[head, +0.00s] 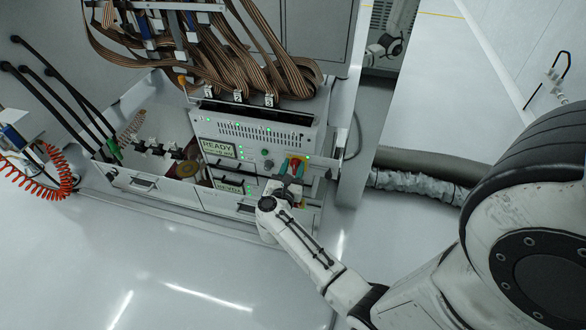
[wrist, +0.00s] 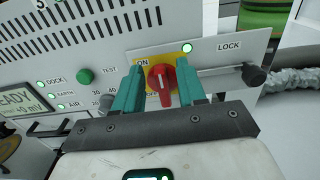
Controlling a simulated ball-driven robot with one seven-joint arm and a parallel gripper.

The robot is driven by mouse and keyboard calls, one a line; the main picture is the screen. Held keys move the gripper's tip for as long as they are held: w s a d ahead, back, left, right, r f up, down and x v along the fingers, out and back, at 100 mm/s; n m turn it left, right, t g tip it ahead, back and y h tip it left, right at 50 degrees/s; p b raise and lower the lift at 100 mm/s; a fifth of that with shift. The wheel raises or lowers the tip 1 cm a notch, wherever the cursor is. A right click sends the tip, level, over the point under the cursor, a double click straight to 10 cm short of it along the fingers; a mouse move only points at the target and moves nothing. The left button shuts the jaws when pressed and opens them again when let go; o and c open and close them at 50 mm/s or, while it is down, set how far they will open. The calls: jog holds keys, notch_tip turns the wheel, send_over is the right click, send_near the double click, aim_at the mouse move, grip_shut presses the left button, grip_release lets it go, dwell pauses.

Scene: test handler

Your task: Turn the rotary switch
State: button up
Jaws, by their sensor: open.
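The red rotary switch (wrist: 160,79) sits on a yellow plate marked "ON" on the white control panel (wrist: 100,56). In the wrist view the two teal fingers of my gripper (wrist: 161,88) are open, one on each side of the switch. A gap shows between the switch and each finger; I cannot tell whether the fingertips touch the panel. A white pointer line on the switch points up. In the head view my gripper (head: 289,182) is at the panel's lower right, and the red switch (head: 295,166) shows just above the fingers.
A green TEST button (wrist: 85,76) and a grey selector knob (wrist: 106,101) lie left of the switch. A LOCK rod with a black knob (wrist: 254,75) lies right. A display (head: 218,148) reads READY. Brown ribbon cables (head: 215,50) hang above. The floor in front is clear.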

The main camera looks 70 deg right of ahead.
grip_shut()
jog(key=shift+w+n, duration=0.1)
jog(key=shift+n, duration=0.3)
jog(key=n+p, duration=0.2)
jog(key=n, duration=0.1)
jog(key=shift+w+n, duration=0.3)
jog(key=shift+w, duration=0.1)
jog(key=n, duration=0.1)
jog(key=n+p, duration=0.1)
jog(key=n, duration=0.1)
jog(key=n+p, duration=0.1)
jog(key=shift+w+a+f+n, duration=0.1)
jog(key=shift+w+f+n, duration=0.2)
jog(key=shift+w, duration=0.1)
jog(key=shift+w+f+n+p, duration=0.1)
jog(key=shift+f+n+p, duration=0.2)
jog(key=shift+n, duration=1.2)
jog(key=shift+w+f+n+p, duration=0.15)
jog(key=shift+f+n+p, duration=0.15)
jog(key=shift+n, duration=1.2)
jog(key=shift+w+f+n+p, duration=0.1)
jog(key=shift+f+n+p, duration=0.2)
jog(key=shift+n, duration=1.2)
jog(key=shift+f, duration=0.1)
